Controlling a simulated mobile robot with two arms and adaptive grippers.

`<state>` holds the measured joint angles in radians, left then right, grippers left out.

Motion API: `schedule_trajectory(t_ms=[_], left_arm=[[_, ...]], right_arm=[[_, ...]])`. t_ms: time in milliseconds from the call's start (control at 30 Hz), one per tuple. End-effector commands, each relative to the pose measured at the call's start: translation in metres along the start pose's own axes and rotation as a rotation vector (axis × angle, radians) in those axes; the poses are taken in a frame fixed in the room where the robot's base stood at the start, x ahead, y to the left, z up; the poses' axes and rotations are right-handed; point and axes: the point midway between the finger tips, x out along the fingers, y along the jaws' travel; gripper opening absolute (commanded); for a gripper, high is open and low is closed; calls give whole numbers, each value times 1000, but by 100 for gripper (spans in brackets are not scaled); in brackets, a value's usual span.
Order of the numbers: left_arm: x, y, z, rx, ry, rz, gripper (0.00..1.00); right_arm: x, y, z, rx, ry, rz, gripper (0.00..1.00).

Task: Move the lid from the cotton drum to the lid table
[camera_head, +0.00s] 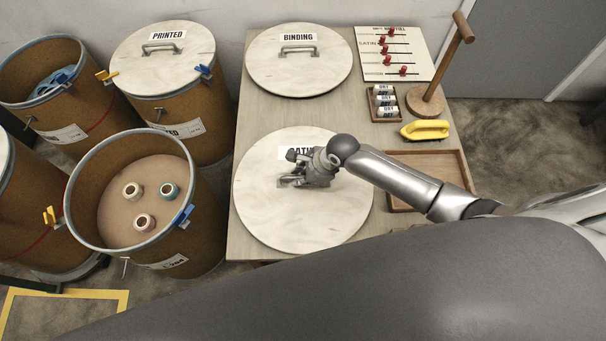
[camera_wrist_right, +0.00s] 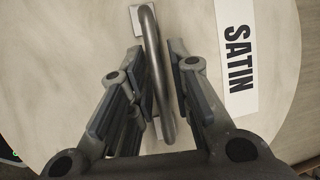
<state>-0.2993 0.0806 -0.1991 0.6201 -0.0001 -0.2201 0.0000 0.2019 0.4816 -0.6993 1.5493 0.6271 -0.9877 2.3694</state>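No label reading cotton is legible in either view. A round pale lid labelled SATIN (camera_head: 335,205) lies flat on the lid table (camera_head: 243,150), and it also shows in the wrist view (camera_wrist_right: 70,50). My right gripper (camera_head: 292,180) is down at this lid's metal handle (camera_wrist_right: 151,50). In the wrist view its fingers (camera_wrist_right: 158,60) stand on either side of the handle, with gaps showing, so it is open. A lid labelled BINDING (camera_head: 270,65) lies at the table's far end. A drum at the far left edge shows a pale lid's edge (camera_head: 4,155). My left gripper is not in view.
A drum with a PRINTED lid (camera_head: 180,75) and an open drum (camera_head: 95,165) holding three spools stand left of the table. Another open drum (camera_head: 25,105) stands behind. A pegged board (camera_head: 420,50), wooden stand (camera_head: 425,98), yellow-handled tool (camera_head: 425,129) and tray (camera_head: 462,180) occupy the table's right side.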

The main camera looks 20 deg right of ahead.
Motion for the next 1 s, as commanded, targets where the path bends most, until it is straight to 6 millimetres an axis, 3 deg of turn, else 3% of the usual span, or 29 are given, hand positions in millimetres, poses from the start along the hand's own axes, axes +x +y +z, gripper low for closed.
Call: schedule_trajectory(t_ms=[100,367,533,1000], left_arm=[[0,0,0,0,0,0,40],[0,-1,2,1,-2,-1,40],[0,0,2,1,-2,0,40],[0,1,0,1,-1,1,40]], right_arm=[[0,0,0,0,1,1,34],[1,2,-2,1,6,5,34],[-8,2,-2,0,4,4,34],[-89,0,-1,0,2,1,34]])
